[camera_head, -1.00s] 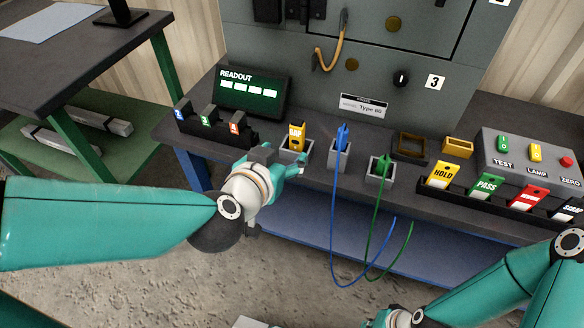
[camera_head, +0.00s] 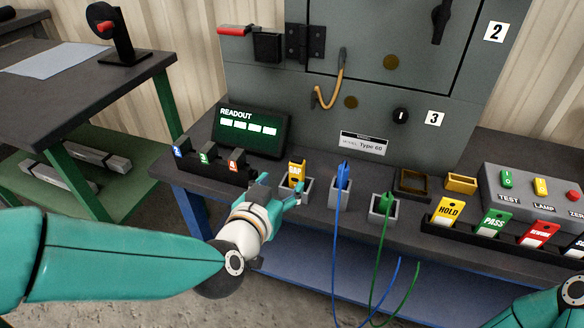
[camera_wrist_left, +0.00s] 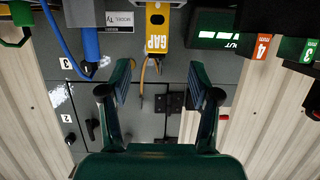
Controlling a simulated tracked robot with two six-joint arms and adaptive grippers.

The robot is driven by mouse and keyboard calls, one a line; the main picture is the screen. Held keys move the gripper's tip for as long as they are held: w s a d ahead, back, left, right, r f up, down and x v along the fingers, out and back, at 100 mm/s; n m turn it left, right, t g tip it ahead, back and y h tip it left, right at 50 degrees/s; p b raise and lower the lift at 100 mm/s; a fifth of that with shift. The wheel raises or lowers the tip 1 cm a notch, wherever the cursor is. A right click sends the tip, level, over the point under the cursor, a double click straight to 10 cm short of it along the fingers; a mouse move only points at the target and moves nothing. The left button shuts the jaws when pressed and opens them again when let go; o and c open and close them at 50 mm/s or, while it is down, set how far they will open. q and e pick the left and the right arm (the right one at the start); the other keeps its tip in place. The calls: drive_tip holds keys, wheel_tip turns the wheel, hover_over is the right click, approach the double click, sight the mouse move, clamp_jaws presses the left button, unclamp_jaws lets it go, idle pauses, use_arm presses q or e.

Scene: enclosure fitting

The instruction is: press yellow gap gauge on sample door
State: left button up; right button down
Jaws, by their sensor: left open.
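The yellow gap gauge (camera_head: 297,172), marked GAP, stands upright in a small grey holder (camera_head: 306,190) at the front of the bench. It also shows in the left wrist view (camera_wrist_left: 157,24), at the top between my fingers. My left gripper (camera_head: 280,190) is open and empty, just in front of the gauge and a little left of it; the fingers (camera_wrist_left: 157,85) do not touch it. The sample door (camera_head: 400,45) is on the grey enclosure behind, closed as far as I see, with its top out of view. My right gripper is out of view; only part of that arm shows.
A blue probe (camera_head: 342,176) and a green probe (camera_head: 386,203) with hanging cables stand right of the gauge. The readout (camera_head: 250,130) and numbered blocks (camera_head: 212,160) are to the left. Coloured tags (camera_head: 447,211) and a button box (camera_head: 530,187) are at the right.

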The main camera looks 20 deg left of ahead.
sight(295, 172)
use_arm(q)
drive_tip(key=p+x, duration=0.3)
drive_tip(key=x, duration=0.1)
drive_tip(key=shift+w, duration=0.2)
drive_tip(key=shift+w+f+p, duration=0.15)
drive_tip(key=shift+w+p, duration=0.15)
drive_tip(key=shift+f+b+x, duration=0.2)
drive_tip(key=shift+b+x, duration=0.05)
drive_tip(key=shift+x, duration=1.05)
drive_tip(key=shift+f+b+x, duration=0.2)
drive_tip(key=shift+b+x, duration=0.05)
drive_tip(key=shift+x, duration=1.05)
drive_tip(key=shift+s+d, duration=0.15)
clamp_jaws()
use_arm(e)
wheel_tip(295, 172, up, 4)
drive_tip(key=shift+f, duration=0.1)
